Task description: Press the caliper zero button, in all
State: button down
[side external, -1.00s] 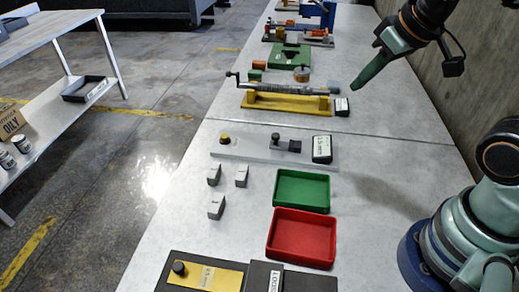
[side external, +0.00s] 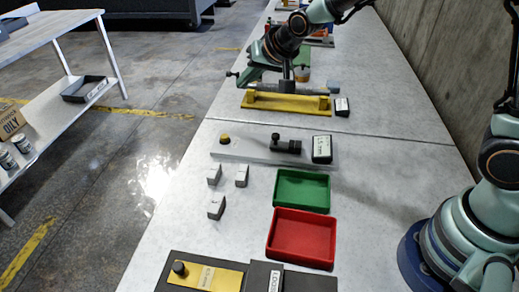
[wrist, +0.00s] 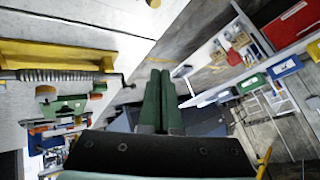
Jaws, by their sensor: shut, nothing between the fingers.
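A pale grey plate (side external: 260,153) on the bench carries a round yellow button (side external: 224,139) at its left end, a black sliding piece (side external: 287,146) in the middle and a small labelled display box (side external: 322,148) at its right end. Which part is the caliper's zero button is not labelled legibly. My gripper (side external: 243,79) is well beyond this plate, above the far yellow stand, its green fingers pointing left. In the wrist view my gripper's fingers (wrist: 160,76) lie together, shut and empty. The grey plate does not show clearly there.
The yellow stand (side external: 286,103) with a cranked rod is partly hidden by my arm; its rod (wrist: 55,75) shows in the wrist view. Green (side external: 301,207) and red (side external: 301,262) trays and several small grey blocks (side external: 216,206) stand nearer. Bare bench lies right of the plate.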

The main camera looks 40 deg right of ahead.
jog(key=m, duration=0.1)
send_over(224, 137)
jog(key=shift+t+y, duration=0.3)
jog(key=shift+y, duration=0.1)
jog(key=f, duration=0.5)
jog(key=shift+s+d, duration=0.25)
jog(key=shift+s, duration=0.15)
jog(key=shift+f, duration=4.4)
jog(key=shift+f, duration=0.15)
jog(key=shift+f, duration=0.25)
jog(key=shift+f, duration=0.55)
jog(key=shift+r, duration=0.95)
jog(key=shift+r, duration=0.1)
